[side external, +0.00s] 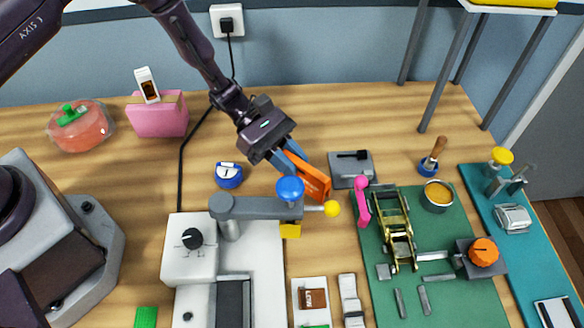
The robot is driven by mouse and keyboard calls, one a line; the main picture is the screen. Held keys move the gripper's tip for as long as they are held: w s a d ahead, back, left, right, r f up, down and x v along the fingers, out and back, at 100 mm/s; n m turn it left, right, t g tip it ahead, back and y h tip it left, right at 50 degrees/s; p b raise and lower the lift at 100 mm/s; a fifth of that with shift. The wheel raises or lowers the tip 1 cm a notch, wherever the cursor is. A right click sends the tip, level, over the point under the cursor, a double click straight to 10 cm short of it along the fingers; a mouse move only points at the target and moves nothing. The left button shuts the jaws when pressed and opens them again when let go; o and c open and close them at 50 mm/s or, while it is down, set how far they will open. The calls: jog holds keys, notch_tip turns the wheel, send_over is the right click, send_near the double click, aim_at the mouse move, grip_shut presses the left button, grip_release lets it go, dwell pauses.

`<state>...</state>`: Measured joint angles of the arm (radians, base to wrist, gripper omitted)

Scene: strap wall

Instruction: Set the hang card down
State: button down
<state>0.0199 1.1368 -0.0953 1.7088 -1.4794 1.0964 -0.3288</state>
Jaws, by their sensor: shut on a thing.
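My gripper (287,158) points down and to the right, its blue fingers shut on an orange card (313,180), which I take to be the hang card. The card is tilted, with its face toward the camera. Part of its lower left is hidden by the blue knob (290,189) of the grey press arm in front. I cannot tell whether its lower edge touches the wooden table (262,112).
A grey plate with a black latch (351,168) lies just right of the card. A pink-handled piece (362,201) and a gold ratchet (396,230) sit on a green mat (450,290). A blue round item (229,176) stands left.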

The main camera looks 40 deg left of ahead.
jog(key=shift+f, duration=1.25)
jog(key=c, duration=1)
grip_release()
jog(key=shift+c, duration=0.2)
